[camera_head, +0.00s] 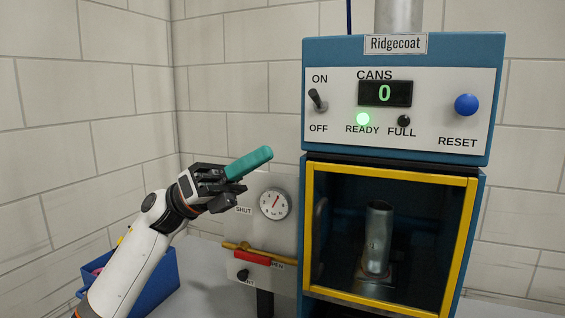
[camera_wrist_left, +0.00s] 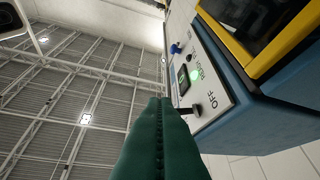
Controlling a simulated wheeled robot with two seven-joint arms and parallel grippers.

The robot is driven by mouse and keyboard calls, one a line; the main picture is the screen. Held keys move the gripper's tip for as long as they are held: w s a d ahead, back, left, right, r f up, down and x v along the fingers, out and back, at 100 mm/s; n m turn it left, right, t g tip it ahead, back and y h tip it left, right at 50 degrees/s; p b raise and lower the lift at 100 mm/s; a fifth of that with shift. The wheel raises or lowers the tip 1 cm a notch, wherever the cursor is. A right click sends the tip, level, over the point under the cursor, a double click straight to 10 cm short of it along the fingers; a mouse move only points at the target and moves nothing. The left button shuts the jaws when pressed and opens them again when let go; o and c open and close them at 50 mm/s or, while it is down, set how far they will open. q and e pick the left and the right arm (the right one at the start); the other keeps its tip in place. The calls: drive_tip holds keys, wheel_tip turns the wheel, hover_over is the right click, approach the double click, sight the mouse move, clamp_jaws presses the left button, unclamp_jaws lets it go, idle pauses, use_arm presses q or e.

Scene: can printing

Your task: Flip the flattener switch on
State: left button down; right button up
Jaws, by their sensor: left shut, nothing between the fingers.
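The flattener switch (camera_head: 317,101) is a small dark lever between the ON and OFF labels on the white panel of the blue Ridgecoat machine (camera_head: 312,48). I cannot tell for sure which label it leans to. It also shows in the left wrist view (camera_wrist_left: 188,110), just beyond and right of my fingertips. My left gripper (camera_head: 262,154), with teal fingers, is shut and empty. It is left of and below the switch, apart from it, pointing up and right. The shut fingers also fill the lower middle of the left wrist view (camera_wrist_left: 160,103). My right gripper is out of view.
The panel has a counter (camera_head: 385,93) reading 0, a lit green READY lamp (camera_head: 363,118) and a blue RESET button (camera_head: 466,105). Below, a yellow-framed chamber (camera_head: 309,230) holds a metal cylinder (camera_head: 377,238). A gauge (camera_head: 275,204), red-handled valve (camera_head: 252,257) and blue bin (camera_head: 160,290) stand left.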

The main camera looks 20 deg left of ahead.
use_arm(q)
drive_tip(key=b+v, duration=0.1)
drive_tip(key=v, duration=0.3)
drive_tip(key=shift+a+f, duration=0.2)
drive_tip(key=shift+a, duration=0.15)
drive_tip(key=shift+w, duration=0.1)
